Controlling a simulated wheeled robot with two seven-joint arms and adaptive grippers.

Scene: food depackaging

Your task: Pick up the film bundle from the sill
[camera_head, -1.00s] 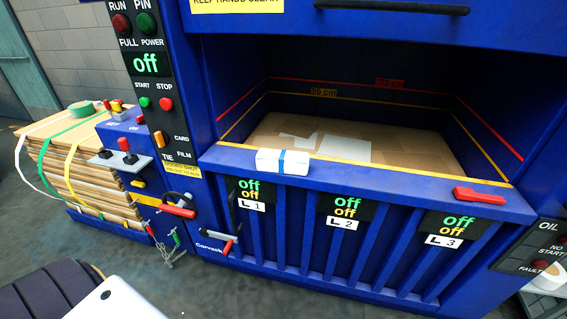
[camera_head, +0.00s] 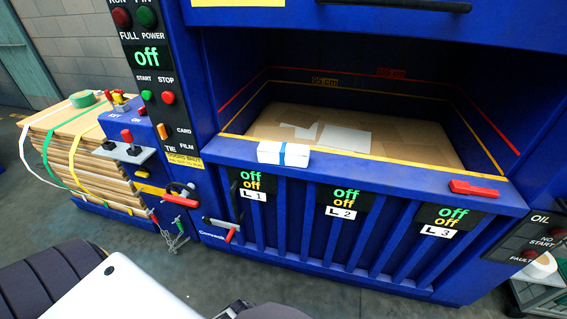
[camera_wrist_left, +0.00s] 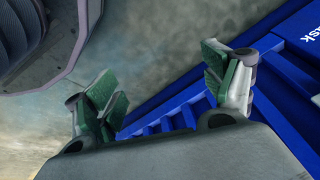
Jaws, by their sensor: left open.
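The film bundle (camera_head: 296,155) is a white block with a blue band around it. It lies on the blue sill (camera_head: 350,166) of the machine's opening, above the L1 panel. My left gripper (camera_wrist_left: 165,90) shows in the left wrist view with its two green-padded fingers wide apart and nothing between them. It is over the floor beside the blue machine front, and the bundle is not in that view. In the head view only a piece of my own arm shows at the bottom, with the fingers out of frame. My right gripper is not in view.
A red object (camera_head: 474,189) lies on the sill at the right. Flattened cardboard (camera_head: 395,143) fills the chamber floor. Levers and a red handle (camera_head: 181,200) stick out at the left, near a strapped cardboard stack (camera_head: 95,165). The floor in front is clear.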

